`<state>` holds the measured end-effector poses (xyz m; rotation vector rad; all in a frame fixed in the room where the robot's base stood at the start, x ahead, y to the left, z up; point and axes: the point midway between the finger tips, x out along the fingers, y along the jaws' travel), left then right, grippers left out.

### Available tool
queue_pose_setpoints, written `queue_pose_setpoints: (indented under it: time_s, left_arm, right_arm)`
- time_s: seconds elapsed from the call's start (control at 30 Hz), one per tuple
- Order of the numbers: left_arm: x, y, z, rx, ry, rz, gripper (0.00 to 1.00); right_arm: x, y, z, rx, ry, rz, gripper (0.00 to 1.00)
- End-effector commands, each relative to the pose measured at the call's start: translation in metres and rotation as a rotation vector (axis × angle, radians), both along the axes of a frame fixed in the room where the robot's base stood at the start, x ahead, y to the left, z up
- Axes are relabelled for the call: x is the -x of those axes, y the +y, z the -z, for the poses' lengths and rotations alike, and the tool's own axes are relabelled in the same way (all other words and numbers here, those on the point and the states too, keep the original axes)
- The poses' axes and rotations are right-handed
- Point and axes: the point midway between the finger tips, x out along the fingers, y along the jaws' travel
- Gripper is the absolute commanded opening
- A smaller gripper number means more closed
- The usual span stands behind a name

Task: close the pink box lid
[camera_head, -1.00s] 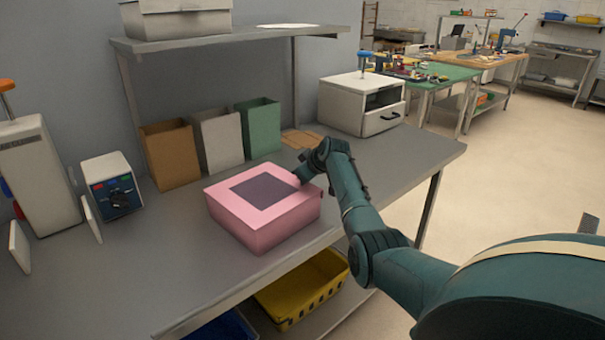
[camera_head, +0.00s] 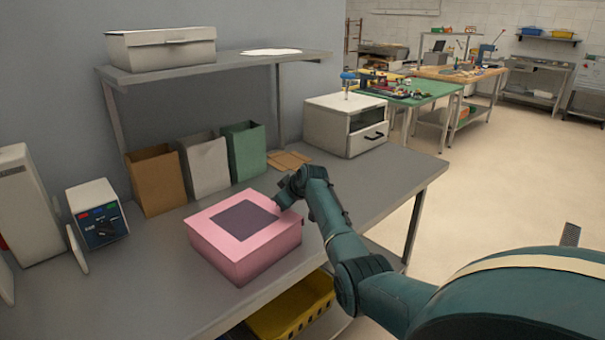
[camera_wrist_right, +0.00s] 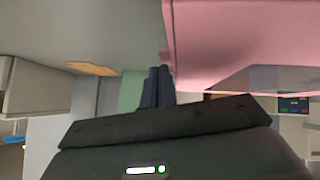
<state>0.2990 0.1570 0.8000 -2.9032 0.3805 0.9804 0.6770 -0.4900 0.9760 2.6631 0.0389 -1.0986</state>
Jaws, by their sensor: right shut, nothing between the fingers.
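The pink box (camera_head: 245,258) stands on the grey bench in the head view. Its lid (camera_head: 205,222), pink with a dark window, lies flat or nearly flat over the top; I cannot tell whether it is fully down. My right gripper (camera_head: 280,204) is at the box's right edge, its fingertips partly hidden by my wrist. The right wrist view looks upside down. There the pink box (camera_wrist_right: 245,40) fills the upper right, and the right gripper (camera_wrist_right: 157,84) is shut and empty right beside it. Contact is unclear. My left gripper is not in view.
Brown, white and green paper bags (camera_head: 206,167) stand behind the box. A white oven-like appliance (camera_head: 345,127) is at the bench's far right, and a control box (camera_head: 98,212) is at left. A shelf (camera_head: 225,68) hangs above. Bench right of my arm is clear.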

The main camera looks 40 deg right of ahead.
Motion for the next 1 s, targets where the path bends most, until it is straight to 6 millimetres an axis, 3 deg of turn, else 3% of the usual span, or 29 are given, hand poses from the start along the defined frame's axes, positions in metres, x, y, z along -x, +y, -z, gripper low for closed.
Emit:
queue_pose_setpoints:
  time_s: [0.03,0.1,0.17,0.6,1.0]
  left_arm:
    - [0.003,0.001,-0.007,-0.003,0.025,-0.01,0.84]
    - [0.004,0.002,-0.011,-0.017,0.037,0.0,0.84]
    - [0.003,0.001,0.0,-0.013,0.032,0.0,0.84]
    - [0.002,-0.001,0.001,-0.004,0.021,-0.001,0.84]
    - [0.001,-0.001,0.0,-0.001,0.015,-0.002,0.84]
  right_arm:
    - [-0.002,0.001,-0.023,0.004,-0.007,0.004,0.0]
    - [-0.005,0.002,-0.04,0.008,-0.014,0.006,0.0]
    - [0.003,-0.001,-0.034,0.01,-0.015,0.008,0.0]
    - [0.053,-0.01,-0.089,0.013,-0.022,0.012,0.0]
    - [0.065,-0.01,-0.103,0.01,-0.022,0.011,0.0]
